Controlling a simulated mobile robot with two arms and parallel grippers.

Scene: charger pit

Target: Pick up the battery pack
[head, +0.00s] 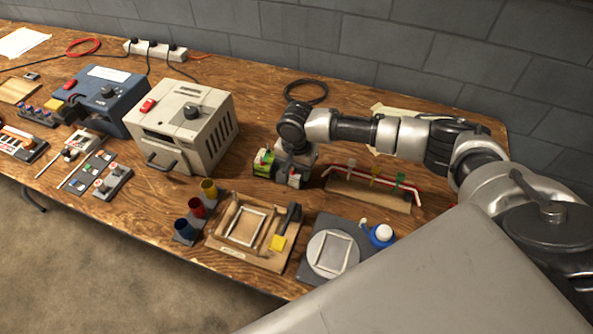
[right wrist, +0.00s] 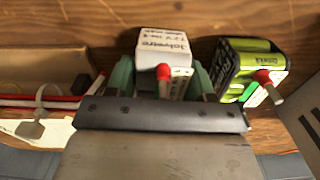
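My right gripper (head: 294,176) is low over the table, just right of a green battery pack (head: 264,162). In the right wrist view its two greenish fingers (right wrist: 163,80) stand on either side of a white battery pack (right wrist: 163,43) with printed text and a red-tipped terminal. The fingers look close to its sides, but whether they press on it is unclear. The green pack (right wrist: 245,65), also with a red-tipped terminal, stands upright to the right, outside the fingers. In the head view the white pack is mostly hidden by the gripper. My left gripper is out of view.
A red-and-white rod rack (head: 372,190) stands right of the gripper. A beige charger box (head: 205,125) is to the left. A black cable coil lies behind.

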